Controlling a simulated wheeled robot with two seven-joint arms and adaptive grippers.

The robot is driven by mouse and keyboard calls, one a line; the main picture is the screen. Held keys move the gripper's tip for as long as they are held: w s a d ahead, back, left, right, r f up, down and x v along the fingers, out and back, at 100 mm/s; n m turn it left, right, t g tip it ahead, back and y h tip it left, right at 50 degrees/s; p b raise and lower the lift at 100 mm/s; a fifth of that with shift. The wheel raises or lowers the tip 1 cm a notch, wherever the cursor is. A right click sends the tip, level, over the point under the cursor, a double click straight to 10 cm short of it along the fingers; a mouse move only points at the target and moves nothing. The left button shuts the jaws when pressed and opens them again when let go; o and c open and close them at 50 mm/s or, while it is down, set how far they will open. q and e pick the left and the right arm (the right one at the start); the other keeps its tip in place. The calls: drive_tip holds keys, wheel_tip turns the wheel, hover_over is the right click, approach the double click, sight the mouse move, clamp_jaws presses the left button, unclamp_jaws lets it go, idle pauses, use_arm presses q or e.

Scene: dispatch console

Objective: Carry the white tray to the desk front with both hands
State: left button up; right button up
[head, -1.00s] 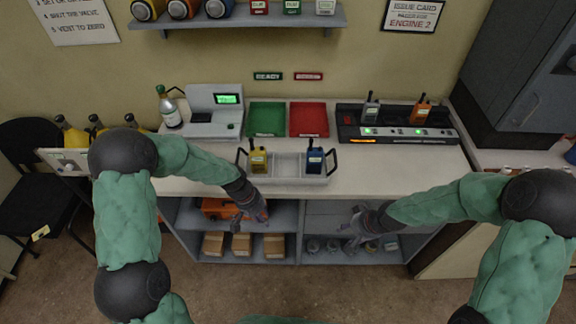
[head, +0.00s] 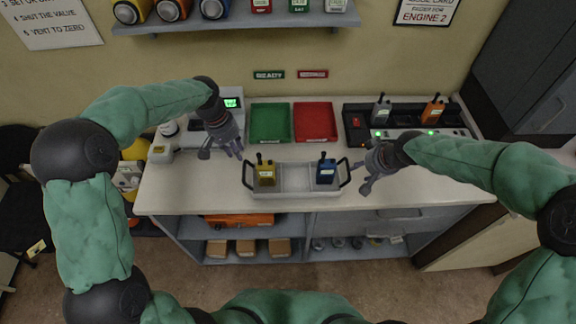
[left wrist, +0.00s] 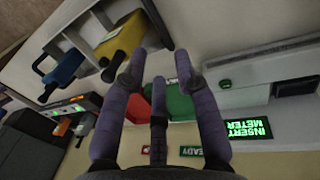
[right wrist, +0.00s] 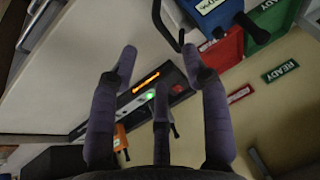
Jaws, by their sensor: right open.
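The white tray (head: 297,179) stands on the desk near its front edge, with a dark handle at each end. A yellow radio (head: 265,173) stands in its left part and a blue radio (head: 326,171) in its right part. My left gripper (head: 222,152) is open and empty, above the desk to the left of and behind the tray's left handle (head: 248,177). My right gripper (head: 367,172) is open beside the tray's right handle (head: 345,173), apparently not holding it. The left wrist view shows the tray (left wrist: 98,25) with both radios at upper left.
A green tray (head: 270,122) and a red tray (head: 315,122) lie behind the white tray. A charger console (head: 410,130) with two radios stands at the back right. A meter device with a green screen (head: 233,103) is behind my left gripper. The desk front strip is clear.

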sight(245, 168)
use_arm(q)
drive_tip(key=f, duration=0.3)
drive_tip(key=d+f, duration=0.1)
drive_tip(key=f, duration=0.3)
drive_tip(key=d+f, duration=0.1)
drive_tip(key=f, duration=0.2)
drive_tip(key=shift+w+f, duration=0.1)
drive_tip(key=shift+f, duration=0.05)
use_arm(e)
drive_tip(key=x, duration=1)
drive_tip(key=shift+w+a+f, duration=0.1)
drive_tip(key=shift+f, duration=0.15)
use_arm(q)
clamp_jaws()
use_arm(e)
drive_tip(key=c, duration=0.7)
clamp_jaws()
drive_tip(key=shift+r, duration=0.1)
